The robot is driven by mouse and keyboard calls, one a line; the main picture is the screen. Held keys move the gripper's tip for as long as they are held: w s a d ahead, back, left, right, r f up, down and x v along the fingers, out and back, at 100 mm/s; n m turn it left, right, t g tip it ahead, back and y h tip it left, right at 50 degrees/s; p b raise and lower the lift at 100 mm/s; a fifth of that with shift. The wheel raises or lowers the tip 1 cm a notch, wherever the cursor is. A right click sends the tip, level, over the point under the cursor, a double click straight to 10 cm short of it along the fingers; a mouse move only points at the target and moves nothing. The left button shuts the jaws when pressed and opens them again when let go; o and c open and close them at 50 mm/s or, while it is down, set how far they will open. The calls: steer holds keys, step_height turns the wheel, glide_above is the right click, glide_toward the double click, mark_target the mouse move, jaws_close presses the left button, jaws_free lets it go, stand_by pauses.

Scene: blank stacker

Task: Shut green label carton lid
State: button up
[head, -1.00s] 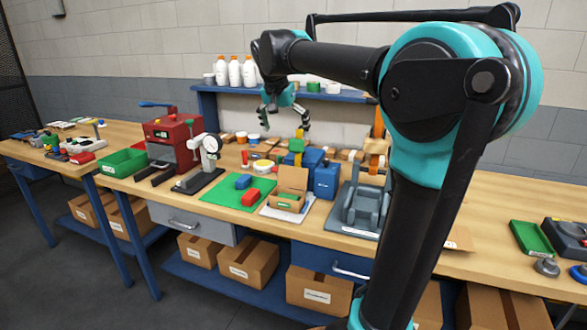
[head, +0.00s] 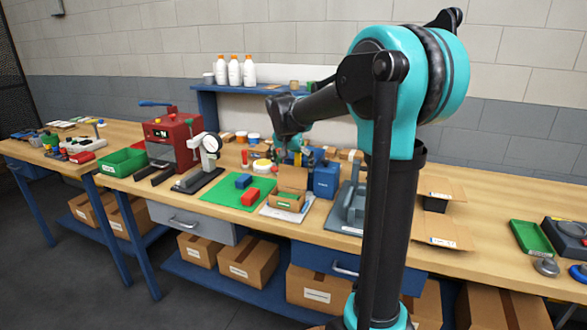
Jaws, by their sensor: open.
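The small brown carton with a green label (head: 286,203) stands on a white sheet near the front of the bench, right of the green mat. Its lid (head: 293,178) stands up at the carton's back edge, open. My gripper (head: 297,159) is low, just behind and above the raised lid. Its fingers are small and partly lost among the things behind, and I cannot tell whether they touch the lid. It is open, and I see nothing held in it.
A blue box (head: 327,179) stands close to the right of the carton, with a grey fixture (head: 347,209) beyond it. The green mat (head: 237,190) carries a blue and a red block. A dial gauge stand (head: 207,155) is farther left. Open brown cartons (head: 442,232) lie right of my arm.

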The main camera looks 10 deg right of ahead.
steer(key=shift+w+d+f, duration=0.1)
steer(key=shift+f, duration=0.25)
steer(key=c, duration=1.3)
steer(key=shift+c, duration=0.2)
